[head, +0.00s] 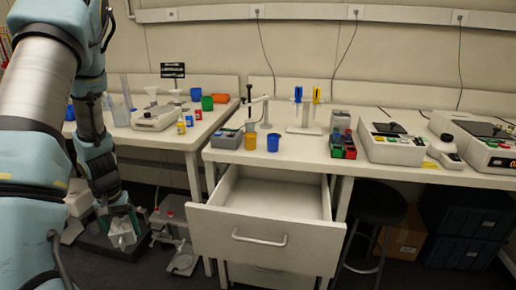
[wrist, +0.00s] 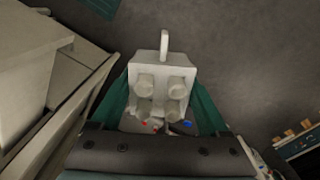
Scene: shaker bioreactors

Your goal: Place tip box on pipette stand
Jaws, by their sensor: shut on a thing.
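My gripper (head: 121,226) hangs low at the left, below the worktop level and in front of the left table. In the wrist view its two teal fingers are shut around a pale grey block (wrist: 160,69) with several round knobs and a thin upright tab. I cannot tell whether this block is the tip box. The likely pipette stand (head: 305,129) is white and holds a blue and a yellow pipette upright on the middle bench. Small red, green and dark boxes (head: 343,146) stand to its right; I cannot tell whether one is a tip box. My gripper is far from both.
An empty drawer (head: 265,232) juts open below the middle bench, right of my gripper. Pale equipment (head: 183,262) stands on the floor near my gripper. A black stool (head: 381,204) is at right.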

